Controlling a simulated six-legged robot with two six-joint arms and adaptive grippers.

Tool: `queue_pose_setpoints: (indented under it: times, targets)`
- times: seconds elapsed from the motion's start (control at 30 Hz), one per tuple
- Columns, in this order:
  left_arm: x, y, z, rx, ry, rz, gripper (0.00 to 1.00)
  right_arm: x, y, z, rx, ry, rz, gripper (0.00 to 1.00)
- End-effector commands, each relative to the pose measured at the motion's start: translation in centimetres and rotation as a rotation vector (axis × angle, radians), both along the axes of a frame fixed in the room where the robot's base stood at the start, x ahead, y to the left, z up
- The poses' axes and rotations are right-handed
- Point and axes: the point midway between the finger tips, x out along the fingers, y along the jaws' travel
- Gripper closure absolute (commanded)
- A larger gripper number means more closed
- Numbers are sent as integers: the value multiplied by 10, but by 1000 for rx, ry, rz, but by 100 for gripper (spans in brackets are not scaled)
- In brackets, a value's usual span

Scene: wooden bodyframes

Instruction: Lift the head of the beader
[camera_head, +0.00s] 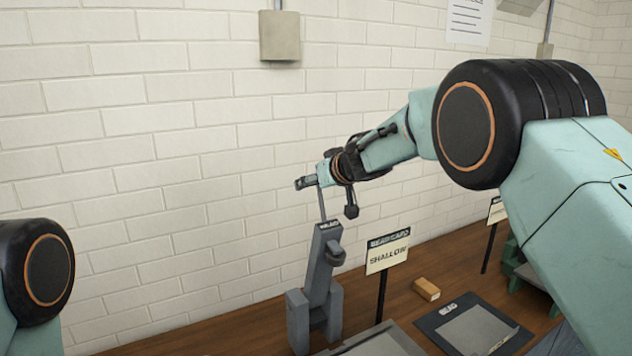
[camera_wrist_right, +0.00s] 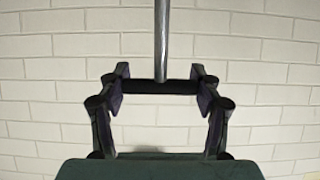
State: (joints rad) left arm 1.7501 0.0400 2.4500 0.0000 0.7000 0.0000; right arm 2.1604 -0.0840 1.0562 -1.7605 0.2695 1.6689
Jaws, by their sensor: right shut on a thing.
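The beader is a grey machine on the bench. Its long head (camera_head: 322,262) stands steeply upright between two short grey uprights (camera_head: 298,322), with a dark label at its top end. A thin metal rod (camera_head: 321,204) rises from the head to a dark crossbar handle. My right gripper (camera_head: 307,182) is at the top of this rod. In the right wrist view, the fingers of my right gripper (camera_wrist_right: 160,86) are shut on the two ends of the black handle (camera_wrist_right: 150,87), and the rod (camera_wrist_right: 161,40) meets its middle. My left gripper is out of view.
A "SHALLOW" sign (camera_head: 388,252) on a post stands right of the beader. A wooden block (camera_head: 426,289) and a dark-edged plate (camera_head: 428,322) lie on the brown bench. A white brick wall (camera_head: 160,200) is behind. A grey box (camera_head: 280,36) hangs on it.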

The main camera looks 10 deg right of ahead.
Motion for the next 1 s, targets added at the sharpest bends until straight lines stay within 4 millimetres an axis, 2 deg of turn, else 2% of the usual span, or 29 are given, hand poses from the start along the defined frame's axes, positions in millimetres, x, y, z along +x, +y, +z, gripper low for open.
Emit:
queue_pose_setpoints:
  times: [0.53, 0.57, 0.83, 1.0]
  targets:
    - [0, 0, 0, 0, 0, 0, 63, -3, 0, -6, -2, 15, 2, 92]
    - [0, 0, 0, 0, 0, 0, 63, -3, 0, -6, -2, 15, 2, 35]
    - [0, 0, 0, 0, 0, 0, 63, -1, 1, -3, -2, 11, 1, 12]
    - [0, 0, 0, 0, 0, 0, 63, 1, 1, -2, -2, 9, 0, 11]
